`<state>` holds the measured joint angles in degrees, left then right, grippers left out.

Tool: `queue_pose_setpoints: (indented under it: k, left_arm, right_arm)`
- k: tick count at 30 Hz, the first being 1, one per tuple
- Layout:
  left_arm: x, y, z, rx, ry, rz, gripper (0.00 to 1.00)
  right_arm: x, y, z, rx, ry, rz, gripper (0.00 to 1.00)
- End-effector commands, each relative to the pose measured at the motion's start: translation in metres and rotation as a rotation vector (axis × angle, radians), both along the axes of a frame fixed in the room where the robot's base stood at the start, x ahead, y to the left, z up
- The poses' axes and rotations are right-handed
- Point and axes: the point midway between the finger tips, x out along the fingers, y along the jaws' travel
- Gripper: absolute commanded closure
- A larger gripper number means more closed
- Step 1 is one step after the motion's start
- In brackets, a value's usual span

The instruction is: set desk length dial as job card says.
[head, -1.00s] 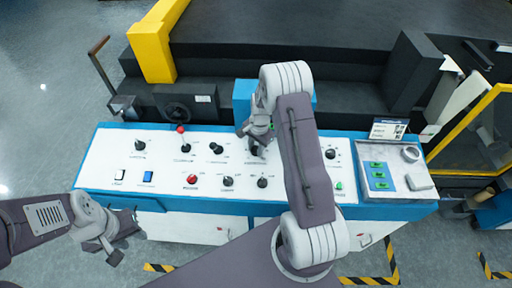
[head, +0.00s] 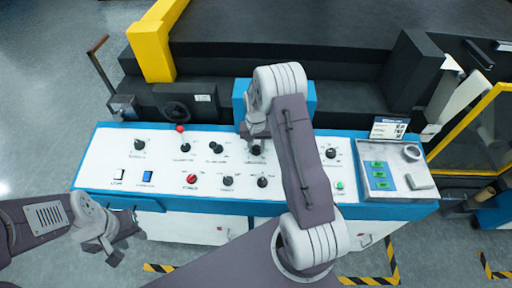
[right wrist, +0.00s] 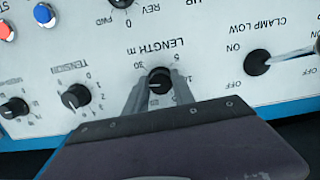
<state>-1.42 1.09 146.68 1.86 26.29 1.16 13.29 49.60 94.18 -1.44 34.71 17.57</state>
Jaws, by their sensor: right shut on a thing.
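The black length dial (right wrist: 159,80) sits on the white panel under the printed words LENGTH m, upside down in the right wrist view. A pale mark on it points roughly left; the exact value is hard to read. My right gripper (right wrist: 160,84) is shut on this dial, one finger on each side. In the head view my right gripper (head: 256,136) is over the dial (head: 257,150). The job card (head: 388,128) stands at the panel's back right; its text is too small to read. My left gripper (head: 102,251) is open and empty, off the desk's front left.
The tension knob (right wrist: 75,96) and clamp switch (right wrist: 257,62) flank the length dial. A red-tipped lever (head: 182,130) stands on the panel's left half. The dark machine (head: 290,65) is behind.

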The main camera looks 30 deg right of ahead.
Motion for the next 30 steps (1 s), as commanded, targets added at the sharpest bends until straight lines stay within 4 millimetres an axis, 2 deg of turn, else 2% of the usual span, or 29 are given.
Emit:
queue_pose_setpoints:
  k: [30]
  left_arm:
    - [0.0000, 0.0000, 0.0022, 0.000, 0.000, 0.000, 0.64]
  right_arm:
    - [0.0052, -0.0023, 0.0053, -0.149, 0.073, 0.952, 1.00]
